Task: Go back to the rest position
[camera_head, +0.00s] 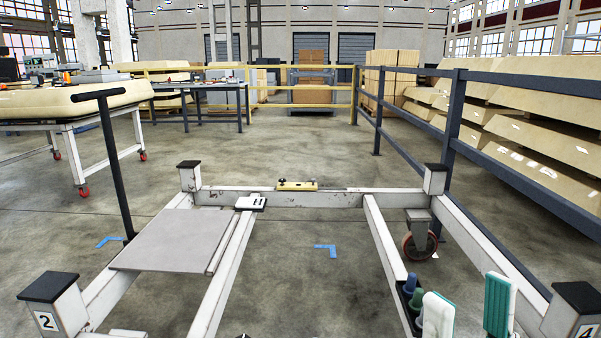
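A white trolley frame (215,292) stands low in front of me, with black-capped corner posts numbered 2 and 4. My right gripper (468,305) shows at the bottom right, over the trolley's right part. Its two white-and-teal fingers stand apart with floor visible between them, and it looks empty. Its wrist and arm are below the picture edge.
A grey panel (168,240) lies on the trolley's left side beside a dark upright handle (118,165). A dark holder with blue pieces (411,293) sits near the right bar. A blue-grey railing (455,110) runs along the right. The floor beyond the trolley is clear.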

